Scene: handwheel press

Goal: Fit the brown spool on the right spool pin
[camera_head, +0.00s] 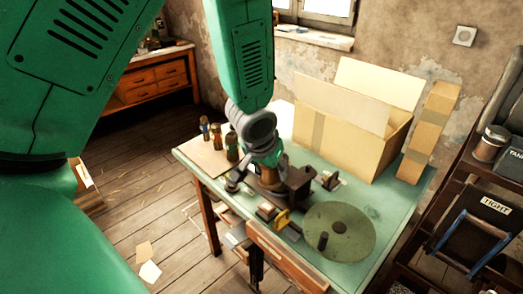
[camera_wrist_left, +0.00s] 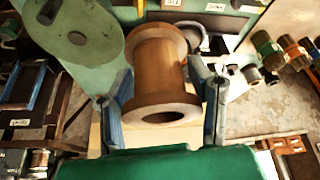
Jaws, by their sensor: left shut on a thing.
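My left gripper (camera_head: 260,170) is above the green workbench, over the dark machine. In the left wrist view its two blue-grey fingers (camera_wrist_left: 160,78) are closed on either side of the brown spool (camera_wrist_left: 157,62). The spool has a wide flange at each end and an open bore facing the camera. In the head view, the spool (camera_head: 268,177) shows only in part below the wrist. I cannot clearly tell which part of the machine is the right spool pin. My right gripper is in neither view.
A round green handwheel (camera_head: 352,228) with an upright handle lies at the bench's front right. An open cardboard box (camera_head: 345,147) stands behind. Several small spools (camera_head: 231,148) stand on a board at the left. A dark shelf (camera_head: 430,225) is at the right.

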